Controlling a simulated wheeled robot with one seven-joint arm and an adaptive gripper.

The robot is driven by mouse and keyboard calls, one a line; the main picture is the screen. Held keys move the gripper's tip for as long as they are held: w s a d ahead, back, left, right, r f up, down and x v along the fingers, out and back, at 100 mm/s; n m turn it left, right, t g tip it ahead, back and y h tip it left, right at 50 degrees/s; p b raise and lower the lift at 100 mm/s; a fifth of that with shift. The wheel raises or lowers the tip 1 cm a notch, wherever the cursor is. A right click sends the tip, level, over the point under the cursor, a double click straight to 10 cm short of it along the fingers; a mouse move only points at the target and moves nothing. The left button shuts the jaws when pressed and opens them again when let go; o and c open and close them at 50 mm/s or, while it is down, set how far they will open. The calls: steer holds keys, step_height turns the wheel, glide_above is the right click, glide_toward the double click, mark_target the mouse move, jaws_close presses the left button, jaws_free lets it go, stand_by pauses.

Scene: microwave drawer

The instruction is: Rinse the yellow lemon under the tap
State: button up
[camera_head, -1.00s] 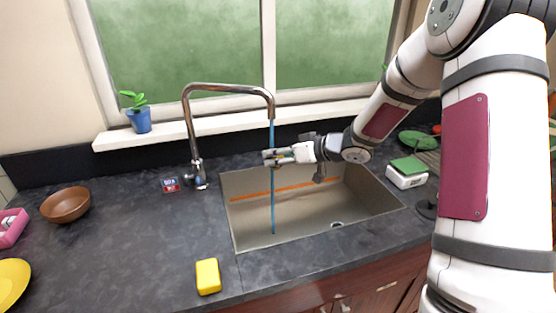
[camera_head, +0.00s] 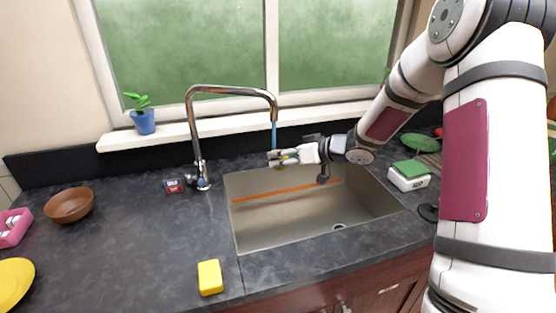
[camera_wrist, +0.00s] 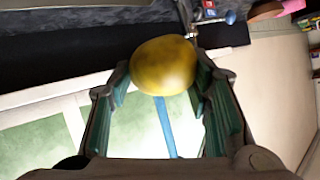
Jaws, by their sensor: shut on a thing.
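The yellow lemon (camera_wrist: 163,65) is between the two fingers of my gripper (camera_wrist: 165,85) in the wrist view, and the gripper is shut on it. In the head view my gripper (camera_head: 280,156) is over the left back part of the sink (camera_head: 290,222). The lemon is too small and covered to make out clearly there. The chrome tap (camera_head: 192,130) arches over the sink's left side. A blue stream of water (camera_head: 274,134) runs from its spout down to my gripper. In the wrist view the blue stream (camera_wrist: 165,125) meets the lemon.
A yellow sponge (camera_head: 210,277) lies on the counter at the front. A brown bowl (camera_head: 69,205) and a yellow plate (camera_head: 14,282) are at the left. A small box (camera_head: 174,186) sits by the tap base. A white box with a green top (camera_head: 409,173) stands right of the sink.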

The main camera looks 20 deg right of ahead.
steer(key=shift+s+d, duration=0.15)
steer(key=shift+d, duration=0.2)
steer(key=shift+a, duration=0.2)
steer(key=shift+w+a+p, duration=0.25)
steer(key=shift+a+p, duration=0.05)
steer(key=shift+a, duration=0.1)
steer(key=shift+s+d+p, duration=0.25)
steer(key=shift+d+p, duration=0.1)
steer(key=shift+d, duration=0.25)
steer(key=s+a+p, duration=0.3)
steer(key=s+p, duration=0.1)
steer(key=s, duration=0.3)
steer(key=shift+s+a+p, duration=0.15)
steer(key=shift+s+p, duration=0.05)
steer(key=shift+p, duration=0.15)
stand_by(0.5)
stand_by(1.1)
